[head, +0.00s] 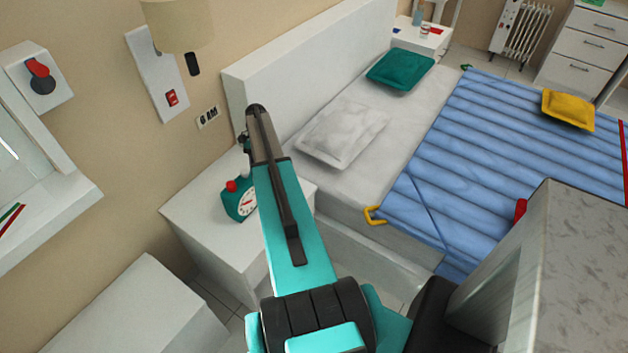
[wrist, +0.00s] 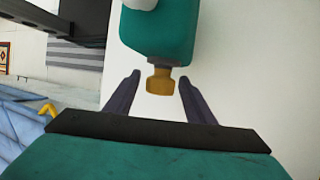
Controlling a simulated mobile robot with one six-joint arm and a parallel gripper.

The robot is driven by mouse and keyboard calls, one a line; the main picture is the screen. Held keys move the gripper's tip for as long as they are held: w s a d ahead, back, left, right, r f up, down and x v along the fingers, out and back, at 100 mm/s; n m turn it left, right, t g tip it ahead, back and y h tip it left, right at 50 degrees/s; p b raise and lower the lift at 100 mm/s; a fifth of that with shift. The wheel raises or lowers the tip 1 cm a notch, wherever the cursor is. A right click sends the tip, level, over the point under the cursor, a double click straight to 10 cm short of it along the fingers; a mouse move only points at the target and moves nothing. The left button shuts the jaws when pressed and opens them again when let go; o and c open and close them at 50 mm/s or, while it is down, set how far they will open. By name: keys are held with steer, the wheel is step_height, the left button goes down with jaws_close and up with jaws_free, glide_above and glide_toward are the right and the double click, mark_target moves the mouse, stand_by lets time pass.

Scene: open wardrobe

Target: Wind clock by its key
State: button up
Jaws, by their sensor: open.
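The clock (head: 238,201) is a teal box with a white dial and a red knob on top. It stands on the white bedside table, partly hidden behind my arm in the head view. In the wrist view the clock's teal body (wrist: 158,38) is at the top, with the brass-coloured key (wrist: 160,82) sticking out from it toward my gripper. My gripper (wrist: 160,77) is open, with one dark finger on each side of the key and a gap on both sides. The key is hidden in the head view.
The white bedside table (head: 190,215) has bare top around the clock. The bed (head: 310,170) with a blue quilt (head: 480,150) is to the right. A wall lamp (head: 180,25) hangs above, and a window sill (head: 60,215) is at the left.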

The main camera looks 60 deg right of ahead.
steer(key=shift+s+a+f+n+t+b, duration=0.1)
steer(key=shift+n+t+b, duration=0.15)
steer(key=shift+t+b, duration=0.85)
steer(key=shift+f+n+t+b, duration=0.1)
steer(key=shift+n+t+b, duration=0.15)
steer(key=shift+t+b, duration=0.85)
steer(key=n+t+b, duration=0.1)
steer(key=t+b, duration=0.4)
steer(key=b, duration=0.1)
steer(key=shift+h, duration=0.3)
steer(key=shift+t+b, duration=0.7)
steer(key=shift+b, duration=0.5)
steer(key=n+t+b, duration=0.1)
steer(key=t+b, duration=0.2)
steer(key=b, duration=0.3)
steer(key=shift+t, duration=0.3)
steer(key=t+b, duration=0.2)
steer(key=b, duration=0.1)
steer(key=n+t+y+b, duration=0.1)
steer(key=b, duration=0.2)
steer(key=shift+w+t, duration=0.2)
steer(key=shift+t, duration=0.2)
